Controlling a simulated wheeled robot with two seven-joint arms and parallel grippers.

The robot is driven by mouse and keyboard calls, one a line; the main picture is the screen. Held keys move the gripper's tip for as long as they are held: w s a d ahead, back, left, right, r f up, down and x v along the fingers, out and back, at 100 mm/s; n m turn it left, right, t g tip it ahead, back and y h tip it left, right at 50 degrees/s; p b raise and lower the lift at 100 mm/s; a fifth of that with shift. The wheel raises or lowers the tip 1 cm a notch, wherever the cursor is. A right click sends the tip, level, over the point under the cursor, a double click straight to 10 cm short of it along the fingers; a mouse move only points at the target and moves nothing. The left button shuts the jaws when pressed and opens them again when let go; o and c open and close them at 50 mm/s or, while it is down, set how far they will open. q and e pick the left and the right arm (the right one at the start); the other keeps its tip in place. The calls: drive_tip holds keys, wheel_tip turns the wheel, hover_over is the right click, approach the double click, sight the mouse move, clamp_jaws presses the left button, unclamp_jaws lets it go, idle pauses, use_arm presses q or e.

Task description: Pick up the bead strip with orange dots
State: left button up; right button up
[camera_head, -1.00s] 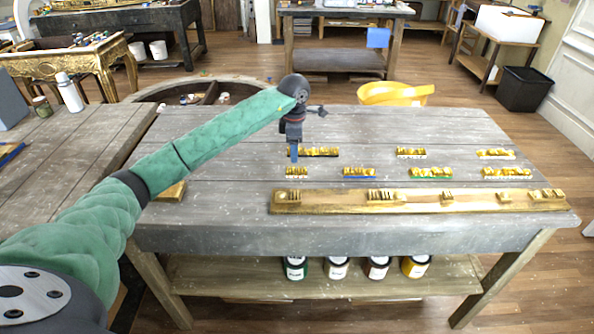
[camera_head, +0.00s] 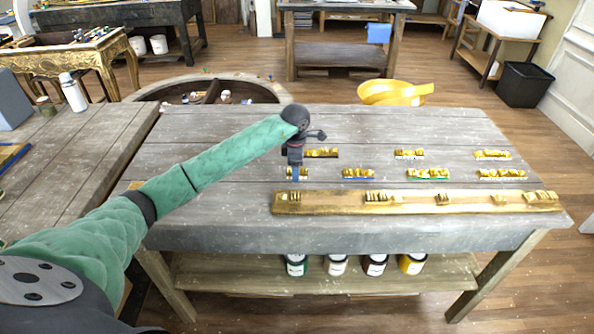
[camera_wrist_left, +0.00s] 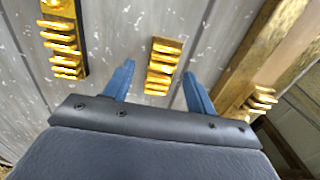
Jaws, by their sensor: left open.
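Several short gilt bead strips lie apart on the grey table. I cannot make out orange dots on any of them. One small strip (camera_head: 304,173) at the front left is partly hidden by my left gripper (camera_head: 296,177). In the left wrist view this strip (camera_wrist_left: 163,65) lies between the two blue fingers of the left gripper (camera_wrist_left: 159,70), which are open with a gap on each side. A longer dark-based strip (camera_head: 322,153) lies just behind; it also shows at the left of the wrist view (camera_wrist_left: 64,40). My right gripper is not in view.
A long gilt board (camera_head: 410,203) with carved pieces runs along the front of the table (camera_head: 215,215). A blue-edged strip (camera_head: 358,174) and a green-edged strip (camera_head: 428,174) lie to the right. A yellow bowl-like thing (camera_head: 395,92) is at the back edge.

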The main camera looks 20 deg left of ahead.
use_arm(q)
drive_tip(key=shift+f, duration=0.1)
drive_tip(key=c, duration=1.1)
